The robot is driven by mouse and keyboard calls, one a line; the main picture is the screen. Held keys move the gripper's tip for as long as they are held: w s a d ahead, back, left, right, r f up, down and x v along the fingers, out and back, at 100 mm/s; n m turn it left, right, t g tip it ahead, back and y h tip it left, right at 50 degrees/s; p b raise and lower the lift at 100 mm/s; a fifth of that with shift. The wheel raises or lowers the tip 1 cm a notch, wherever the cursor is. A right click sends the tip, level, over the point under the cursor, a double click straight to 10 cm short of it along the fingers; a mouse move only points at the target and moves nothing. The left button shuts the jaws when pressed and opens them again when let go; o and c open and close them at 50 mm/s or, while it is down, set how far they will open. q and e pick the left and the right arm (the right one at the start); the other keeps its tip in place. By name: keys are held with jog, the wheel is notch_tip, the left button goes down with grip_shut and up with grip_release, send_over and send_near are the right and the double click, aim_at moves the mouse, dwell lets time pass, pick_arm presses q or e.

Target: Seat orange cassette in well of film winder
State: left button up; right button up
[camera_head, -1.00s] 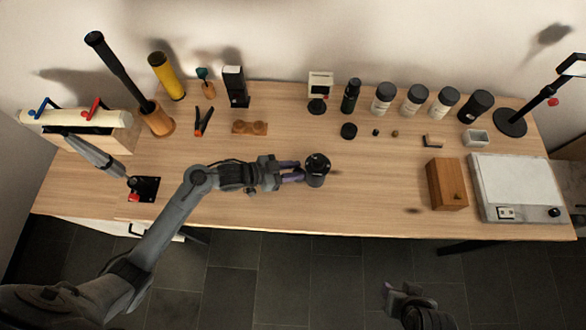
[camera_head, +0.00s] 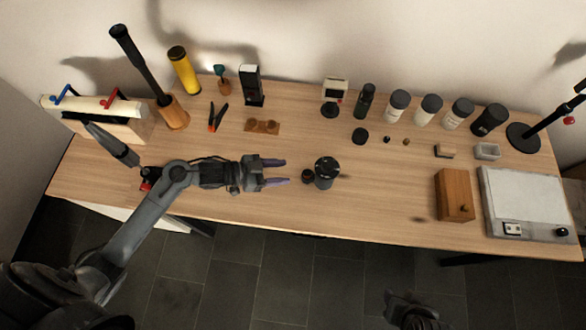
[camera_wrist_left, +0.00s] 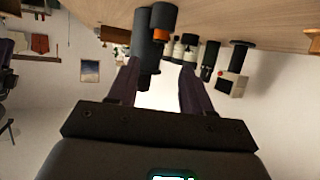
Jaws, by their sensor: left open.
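The film winder appears to be the dark upright cylinder (camera_head: 326,170) near the middle of the table; it also shows in the left wrist view (camera_wrist_left: 149,55). The cassette (camera_head: 308,177), small and dark with orange, stands close against its left side. In the left wrist view the cassette (camera_wrist_left: 162,33) shows an orange band beside the larger cylinder. I cannot tell whether it sits in a well or on the table. My left gripper (camera_head: 283,172) is open and empty, just left of the cassette and apart from it. My right gripper (camera_head: 395,298) is low, off the table's front; its jaws are unclear.
Several bottles (camera_head: 428,108) stand along the back right. A wooden box (camera_head: 454,195) and a white light panel (camera_head: 527,202) are at right. A wooden holder (camera_head: 262,127) and pliers (camera_head: 217,117) lie back left. The table between the winder and the box is clear.

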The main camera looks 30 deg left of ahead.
pick_arm(q)
jog(key=s+a+r+n+g+y, duration=0.1)
jog(key=s+n+y, duration=0.3)
jog(key=s, duration=0.4)
jog(key=s+r+n+g+y, duration=0.2)
jog(key=s+n+g+y, duration=0.2)
jog(key=s+y, duration=0.2)
jog(key=s, duration=0.2)
jog(key=shift+s+a, duration=0.35)
jog(key=shift+a, duration=0.05)
jog(key=shift+r+p, duration=0.1)
jog(key=shift+p, duration=0.2)
